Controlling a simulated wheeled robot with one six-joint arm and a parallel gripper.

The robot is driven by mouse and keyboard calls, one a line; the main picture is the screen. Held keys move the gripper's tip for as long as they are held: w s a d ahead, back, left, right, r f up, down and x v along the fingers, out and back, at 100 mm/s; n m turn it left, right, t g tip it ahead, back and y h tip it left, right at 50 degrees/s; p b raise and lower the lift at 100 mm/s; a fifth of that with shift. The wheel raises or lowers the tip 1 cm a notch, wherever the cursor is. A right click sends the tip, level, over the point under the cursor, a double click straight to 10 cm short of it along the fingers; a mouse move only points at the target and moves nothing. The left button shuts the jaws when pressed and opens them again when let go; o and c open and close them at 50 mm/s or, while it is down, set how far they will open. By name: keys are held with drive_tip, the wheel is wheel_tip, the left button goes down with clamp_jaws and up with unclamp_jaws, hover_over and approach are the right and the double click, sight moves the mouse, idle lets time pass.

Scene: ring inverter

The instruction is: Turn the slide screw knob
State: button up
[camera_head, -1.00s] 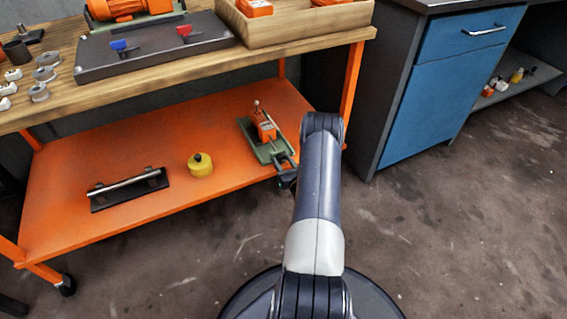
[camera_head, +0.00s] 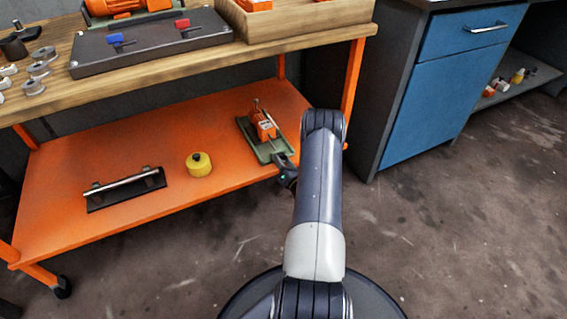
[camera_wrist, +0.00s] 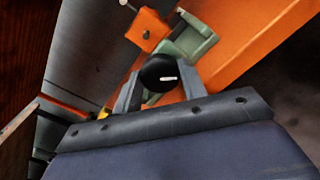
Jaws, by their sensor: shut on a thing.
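The slide device has a green base (camera_head: 281,147) and an orange block (camera_head: 264,126) with a small upright lever. It stands on the cart's orange lower shelf near its right end. In the wrist view the green base (camera_wrist: 196,40) and orange block (camera_wrist: 146,29) lie beyond my gripper. A round black knob (camera_wrist: 158,70) with a white mark sits at the near end of the base. My gripper (camera_wrist: 159,84) is shut on the knob, one finger on each side. In the head view my gripper (camera_head: 286,171) is small and partly hidden by my arm.
A yellow round object (camera_head: 199,165) and a dark plate with a metal bar (camera_head: 126,188) lie left on the orange shelf (camera_head: 90,160). The wooden worktop (camera_head: 190,66) is above. A blue cabinet (camera_head: 437,95) stands right. The floor in front is clear.

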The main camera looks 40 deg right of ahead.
idle(0.3)
drive_tip(key=o, duration=1)
